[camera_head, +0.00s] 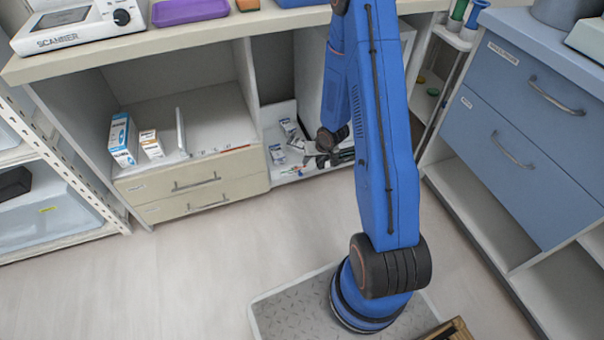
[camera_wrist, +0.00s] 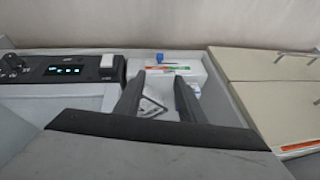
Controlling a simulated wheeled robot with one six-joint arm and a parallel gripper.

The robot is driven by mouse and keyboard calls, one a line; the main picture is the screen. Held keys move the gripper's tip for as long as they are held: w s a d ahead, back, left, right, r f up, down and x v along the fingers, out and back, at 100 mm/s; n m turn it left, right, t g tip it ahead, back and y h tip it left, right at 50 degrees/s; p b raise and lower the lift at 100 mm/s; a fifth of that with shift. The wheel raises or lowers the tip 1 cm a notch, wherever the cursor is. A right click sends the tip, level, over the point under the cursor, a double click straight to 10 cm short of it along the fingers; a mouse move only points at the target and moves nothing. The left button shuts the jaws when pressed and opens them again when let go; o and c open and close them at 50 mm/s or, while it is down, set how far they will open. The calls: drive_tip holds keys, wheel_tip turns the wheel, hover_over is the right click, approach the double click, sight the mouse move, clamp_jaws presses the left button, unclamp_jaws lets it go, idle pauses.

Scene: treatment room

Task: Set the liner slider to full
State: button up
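A device with a dark control panel (camera_wrist: 70,70) is at the left of the wrist view, with a lit display (camera_wrist: 68,70). A pale block (camera_wrist: 107,65) at the panel's right end looks like a slider handle; its label and setting are too small to read. My gripper (camera_wrist: 159,80) is open, its two dark fingers apart, to the right of the panel. Nothing shows gripped between them. In the head view my gripper (camera_head: 325,156) is at the low opening under the counter, and the panel cannot be made out there.
A white tray-like compartment (camera_head: 310,172) holds small boxes (camera_head: 277,153) near my gripper. Cream drawers (camera_head: 195,180) are left of it, with more boxes (camera_head: 122,140) on top. Blue drawers (camera_head: 520,150) stand at the right. The floor (camera_head: 190,260) at the front left is clear.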

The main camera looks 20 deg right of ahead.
sight(301, 174)
drive_tip(key=x, duration=1.7)
drive_tip(key=shift+w+f, duration=0.1)
drive_tip(key=shift+w, duration=0.05)
